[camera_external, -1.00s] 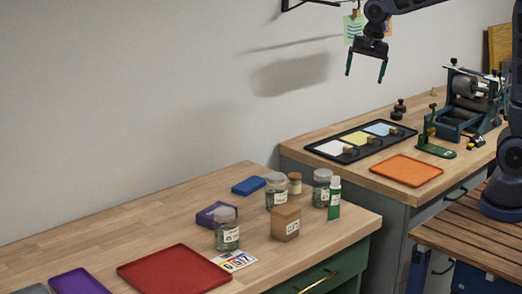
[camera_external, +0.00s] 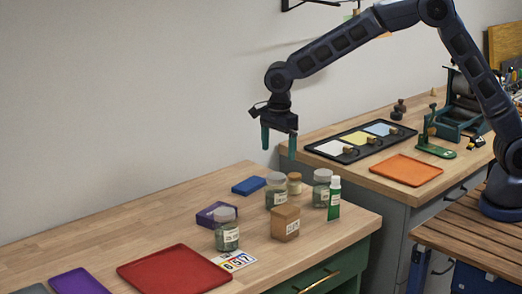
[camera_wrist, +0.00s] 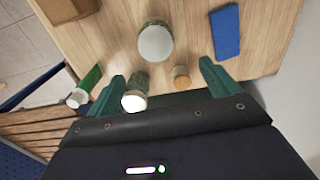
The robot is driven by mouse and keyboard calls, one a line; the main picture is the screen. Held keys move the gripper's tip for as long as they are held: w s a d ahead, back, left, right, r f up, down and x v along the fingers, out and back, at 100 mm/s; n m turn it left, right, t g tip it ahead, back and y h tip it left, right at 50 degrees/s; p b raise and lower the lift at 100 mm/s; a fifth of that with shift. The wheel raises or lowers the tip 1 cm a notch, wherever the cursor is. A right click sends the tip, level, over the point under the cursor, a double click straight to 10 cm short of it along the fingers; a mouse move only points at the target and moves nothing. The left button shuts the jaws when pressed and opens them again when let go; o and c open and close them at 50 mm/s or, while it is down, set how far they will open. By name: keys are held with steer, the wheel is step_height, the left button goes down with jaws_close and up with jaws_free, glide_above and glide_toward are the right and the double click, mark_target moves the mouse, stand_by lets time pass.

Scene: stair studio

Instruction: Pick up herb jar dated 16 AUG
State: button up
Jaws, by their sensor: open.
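Three glass herb jars with pale grey lids stand on the wooden table: a front one (camera_external: 227,236), a middle one (camera_external: 276,193) and a right one (camera_external: 321,192). Their labels are too small for me to read a date, so I cannot tell which says 16 AUG. My gripper (camera_external: 279,142) is open and empty, pointing down in the air above the middle jar. In the wrist view, the middle jar's lid (camera_wrist: 155,41) lies just beyond my gripper (camera_wrist: 161,71), between its fingers' lines. The right jar's lid (camera_wrist: 134,95) shows beside the left finger.
A small cork-topped jar (camera_external: 294,184) stands close behind the middle jar. A cardboard box (camera_external: 285,223), a green-and-white bottle (camera_external: 334,199), a purple box (camera_external: 216,214) and a blue block (camera_external: 248,186) stand around. A red tray (camera_external: 174,271) lies front left; the table's back left is clear.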

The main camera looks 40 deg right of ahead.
mark_target(276, 176)
steer(key=shift+s+a+f, duration=0.1)
steer(key=shift+a+f, duration=0.65)
steer(key=shift+a, duration=0.05)
steer(key=shift+f, duration=0.25)
steer(key=shift+s+d+f, duration=0.1)
steer(key=shift+f, duration=2.45)
steer(key=shift+s+d+f, duration=0.1)
steer(key=shift+f, duration=2.45)
steer(key=c, duration=1.2)
steer(key=shift+c, duration=0.2)
steer(key=shift+a+r, duration=0.1)
steer(key=shift+r, duration=0.05)
